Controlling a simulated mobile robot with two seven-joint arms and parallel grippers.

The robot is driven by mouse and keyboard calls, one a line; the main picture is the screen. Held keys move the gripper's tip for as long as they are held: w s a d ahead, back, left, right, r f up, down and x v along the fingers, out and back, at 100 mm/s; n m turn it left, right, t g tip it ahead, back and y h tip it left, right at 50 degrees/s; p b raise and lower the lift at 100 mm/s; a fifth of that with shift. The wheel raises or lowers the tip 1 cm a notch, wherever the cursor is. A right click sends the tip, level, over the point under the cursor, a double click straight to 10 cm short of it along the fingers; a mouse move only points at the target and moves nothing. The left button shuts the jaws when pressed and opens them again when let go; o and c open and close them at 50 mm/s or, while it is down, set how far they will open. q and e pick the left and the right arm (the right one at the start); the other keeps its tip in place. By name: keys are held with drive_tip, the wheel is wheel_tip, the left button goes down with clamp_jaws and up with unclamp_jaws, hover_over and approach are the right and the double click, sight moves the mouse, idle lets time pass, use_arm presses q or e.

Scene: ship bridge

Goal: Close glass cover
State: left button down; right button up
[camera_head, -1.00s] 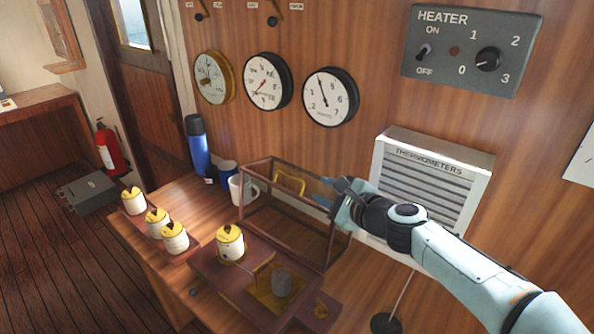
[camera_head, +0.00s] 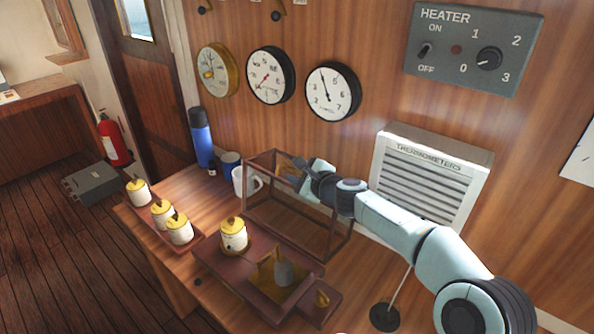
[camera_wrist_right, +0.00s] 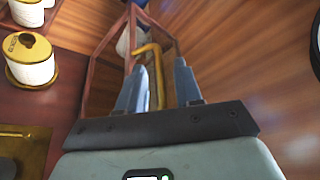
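The glass cover (camera_head: 288,239) is a clear box with a reddish-brown frame, standing raised on the wall side of the brown instrument base (camera_head: 214,262). Its yellow handle shows in the right wrist view (camera_wrist_right: 154,72), between the two blue-grey fingertips of my right gripper (camera_wrist_right: 158,88). The fingers are spread, with gaps beside the handle. In the head view, my right gripper (camera_head: 303,172) is at the cover's upper part and hides much of the handle. On the base are a white canister with a yellow lid (camera_head: 234,236) and a brass plate with a grey cylinder (camera_head: 284,273). My left gripper is not in view.
A white mug (camera_head: 242,182), blue mug (camera_head: 230,162) and blue flask (camera_head: 201,138) stand left of the cover. Several yellow-lidded canisters stand in a tray (camera_head: 199,238) at left. A white thermometer box (camera_head: 428,175) and a black stand base (camera_head: 384,317) are at right.

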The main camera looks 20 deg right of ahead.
clamp_jaws()
